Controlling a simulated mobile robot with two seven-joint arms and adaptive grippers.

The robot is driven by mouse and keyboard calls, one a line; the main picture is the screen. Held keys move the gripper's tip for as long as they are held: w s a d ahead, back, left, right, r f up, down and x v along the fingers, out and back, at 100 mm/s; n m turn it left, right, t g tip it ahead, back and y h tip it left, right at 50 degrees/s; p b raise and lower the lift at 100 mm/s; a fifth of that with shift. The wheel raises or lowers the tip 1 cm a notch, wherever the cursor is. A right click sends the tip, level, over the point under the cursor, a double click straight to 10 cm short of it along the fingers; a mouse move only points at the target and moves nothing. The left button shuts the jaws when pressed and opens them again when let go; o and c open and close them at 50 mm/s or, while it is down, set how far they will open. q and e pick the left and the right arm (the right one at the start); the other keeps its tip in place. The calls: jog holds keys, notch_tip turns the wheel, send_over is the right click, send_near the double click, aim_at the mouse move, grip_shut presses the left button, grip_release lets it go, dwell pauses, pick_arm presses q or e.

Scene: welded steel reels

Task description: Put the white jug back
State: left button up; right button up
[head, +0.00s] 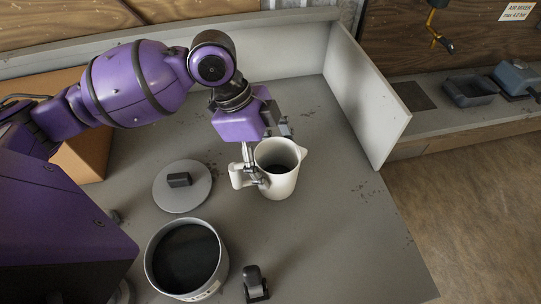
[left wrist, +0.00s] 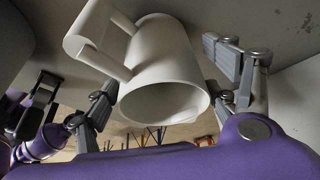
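The white jug (head: 284,183) stands upright on the grey worktop, its handle to the left and its spout to the right. Its inside looks dark. My left gripper (head: 267,148) reaches down over it, one finger at the handle side and the other behind the rim. In the left wrist view the jug (left wrist: 168,58) lies between the spread fingers of the left gripper (left wrist: 165,85), with a narrow gap showing at the right finger. Any contact at the handle side is unclear.
A round grey pot (head: 151,264) with a dark inside stands in front. A grey lid (head: 196,198) with a dark knob lies left of the jug. A small black object (head: 255,285) is at the front. A low panel (head: 368,95) borders the worktop at right. Worktop right of the jug is clear.

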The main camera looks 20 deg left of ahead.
dwell(0.3)
pick_arm(q)
jog(key=p+v, duration=0.1)
jog(key=v, duration=1.1)
jog(key=shift+r, duration=0.25)
jog(key=shift+d, duration=0.1)
